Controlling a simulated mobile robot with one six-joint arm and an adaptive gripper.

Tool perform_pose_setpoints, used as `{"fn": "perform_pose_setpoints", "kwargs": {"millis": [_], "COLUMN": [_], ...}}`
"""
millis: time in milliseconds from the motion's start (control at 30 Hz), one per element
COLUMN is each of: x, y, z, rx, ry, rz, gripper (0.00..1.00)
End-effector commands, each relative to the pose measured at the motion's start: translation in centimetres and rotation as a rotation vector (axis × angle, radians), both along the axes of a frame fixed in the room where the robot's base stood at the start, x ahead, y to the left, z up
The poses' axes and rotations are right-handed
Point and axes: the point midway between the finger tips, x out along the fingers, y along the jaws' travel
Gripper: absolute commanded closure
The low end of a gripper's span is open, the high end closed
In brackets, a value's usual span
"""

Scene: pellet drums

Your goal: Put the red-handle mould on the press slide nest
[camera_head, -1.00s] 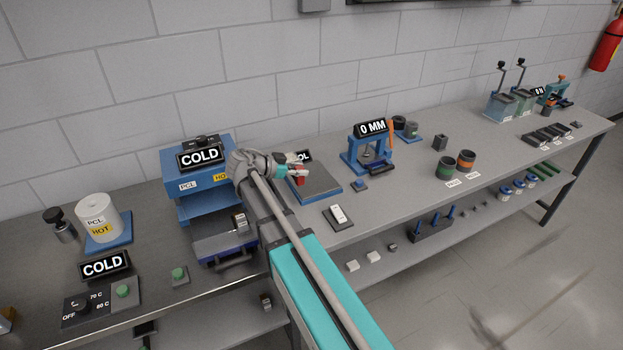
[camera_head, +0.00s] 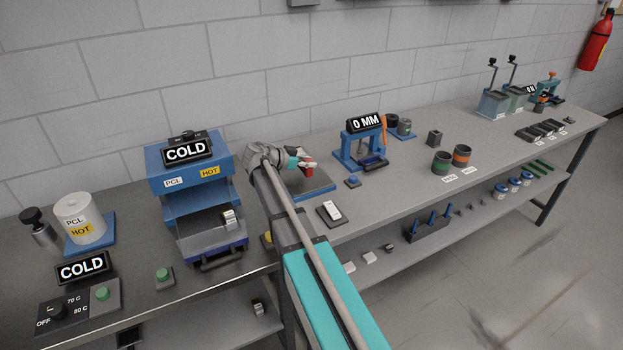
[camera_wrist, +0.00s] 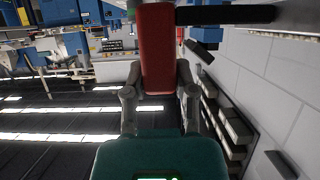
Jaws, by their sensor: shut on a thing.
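My gripper (camera_head: 300,162) is shut on the red handle (camera_wrist: 157,50) of the mould. The red handle also shows in the head view (camera_head: 309,172), above the grey-topped plate (camera_head: 318,188). In the wrist view a dark flat part lies across the far end of the handle. The rest of the mould is hard to make out. A blue press (camera_head: 350,149) with a "0 MM" display stands to the right of my gripper. Its low front slide, with a dark nest (camera_head: 375,163), appears empty, though it is small in view.
A blue heating unit (camera_head: 165,184) with a "COLD" display stands to the left of my arm. A white switch on a dark base (camera_head: 331,212) lies near the front edge.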

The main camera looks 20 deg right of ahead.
Motion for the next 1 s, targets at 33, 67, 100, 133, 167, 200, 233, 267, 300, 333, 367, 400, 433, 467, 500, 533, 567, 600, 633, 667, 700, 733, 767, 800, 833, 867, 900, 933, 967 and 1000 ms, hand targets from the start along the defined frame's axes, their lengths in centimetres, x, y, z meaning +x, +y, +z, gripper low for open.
{"fn": "perform_pose_setpoints", "kwargs": {"millis": [33,67,100,133,167,200,233,267,300,333,367,400,433,467,500,533,567,600,633,667,700,733,767,800,833,867,900,933,967,1000], "x": [0.4,0.5,0.7,0.7,0.8,0.9,1.0,1.0,1.1,1.1,1.1,1.1,1.1,1.1,1.1,1.1,1.1,1.1,1.1,1.1,1.1,1.2,1.2,1.3,1.4,1.5,1.6,1.8,1.7,1.6], "y": [-0.4,-0.5,-0.7,-0.9,-1.0,-1.1,-1.1,-1.2,-1.2,-1.3,-1.3,-1.3,-1.3,-1.3,-1.2,-1.2,-1.2,-1.2,-1.2,-1.2,-1.2,-1.3,-1.3,-1.4,-1.5,-1.6,-1.7,-1.9,-1.8,-1.8], "z": [-1.0,-1.2,-1.5,-1.6,-1.8,-1.9,-2.0,-2.0,-2.0,-2.1,-2.0,-2.0,-2.0,-2.0,-2.0,-2.0,-2.0,-2.0,-2.0,-2.0,-2.1,-2.1,-2.3,-2.5,-2.6,-2.8,-3.2,-3.4,-3.7,-4.0], "rx": [0.000,0.000,0.000,0.000,0.000,0.000,0.000,0.000,0.000,0.000,0.000,0.000,0.000,0.000,0.000,0.000,0.000,0.000,0.000,0.000,0.000,0.000,0.000,0.000,0.000,0.000,0.000,0.000,0.000,0.000], "ry": [0.000,0.000,0.000,0.000,0.000,0.000,0.000,0.000,0.000,0.000,0.000,0.000,0.000,0.000,0.000,0.000,0.000,0.000,0.000,0.000,0.000,0.000,0.000,0.000,0.000,0.000,0.000,0.000,-0.001,-0.001], "rz": [-0.001,-0.001,-0.001,-0.001,-0.001,-0.001,-0.001,-0.001,0.000,0.000,0.000,0.000,0.000,0.000,0.000,0.001,0.001,0.001,0.001,0.001,0.001,0.001,0.001,0.001,0.001,0.001,0.001,0.001,0.002,0.002], "gripper": [1.00,1.00,1.00,1.00,1.00,1.00,1.00,1.00,1.00,1.00,1.00,1.00,1.00,1.00,1.00,1.00,1.00,1.00,1.00,1.00,1.00,1.00,1.00,1.00,1.00,1.00,1.00,1.00,1.00,1.00]}}
